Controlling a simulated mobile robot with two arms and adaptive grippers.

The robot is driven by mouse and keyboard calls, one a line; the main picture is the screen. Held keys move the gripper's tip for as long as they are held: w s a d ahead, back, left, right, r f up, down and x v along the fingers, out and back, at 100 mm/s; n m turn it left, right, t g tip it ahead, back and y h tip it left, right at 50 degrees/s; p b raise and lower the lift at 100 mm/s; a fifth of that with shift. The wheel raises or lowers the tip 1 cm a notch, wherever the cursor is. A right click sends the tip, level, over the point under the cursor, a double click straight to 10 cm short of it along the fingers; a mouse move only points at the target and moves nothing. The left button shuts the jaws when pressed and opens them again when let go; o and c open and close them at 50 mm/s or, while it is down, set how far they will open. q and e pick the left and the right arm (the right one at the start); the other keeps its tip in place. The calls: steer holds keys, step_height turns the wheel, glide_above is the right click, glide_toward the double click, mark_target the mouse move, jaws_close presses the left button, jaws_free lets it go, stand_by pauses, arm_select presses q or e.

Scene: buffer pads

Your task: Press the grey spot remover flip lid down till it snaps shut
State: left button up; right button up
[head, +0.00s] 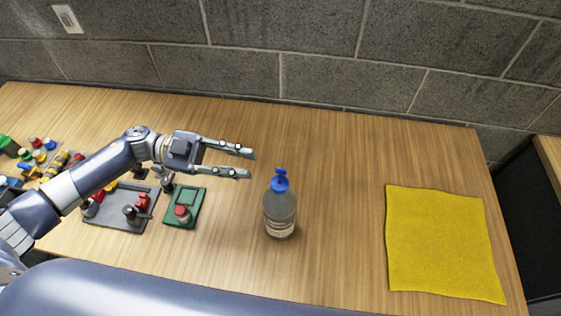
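The grey spot remover bottle (281,212) stands upright on the wooden table, with a pale band near its base. Its blue cap (280,180) has a small blue piece sticking up at the top, which looks like the raised flip lid. My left gripper (250,163) reaches in from the left and points right. Its two fingers are apart with nothing between them. The fingertips are just left of and behind the cap in the picture, not visibly touching it. My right gripper is not in view.
A yellow cloth (442,243) lies flat at the right. A grey tray (112,217) and a green tray (179,219) with small items are at the left, under and beside my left arm. Several colourful small items crowd the far left. The wood between bottle and cloth is clear.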

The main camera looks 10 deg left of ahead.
mark_target(280, 170)
arm_select(q)
steer(key=d+p, duration=0.1)
steer(key=d, duration=0.1)
steer(key=d+p, duration=0.1)
steer(key=d, duration=0.2)
steer(key=d+p, duration=0.1)
steer(key=d, duration=0.1)
steer(key=shift+s+d+r, duration=0.2)
steer(key=shift+s+d, duration=0.05)
steer(key=shift+d, duration=0.1)
steer(key=shift+d+f, duration=0.1)
steer(key=shift+d, duration=0.45)
jaws_close()
steer(key=shift+f, duration=0.1)
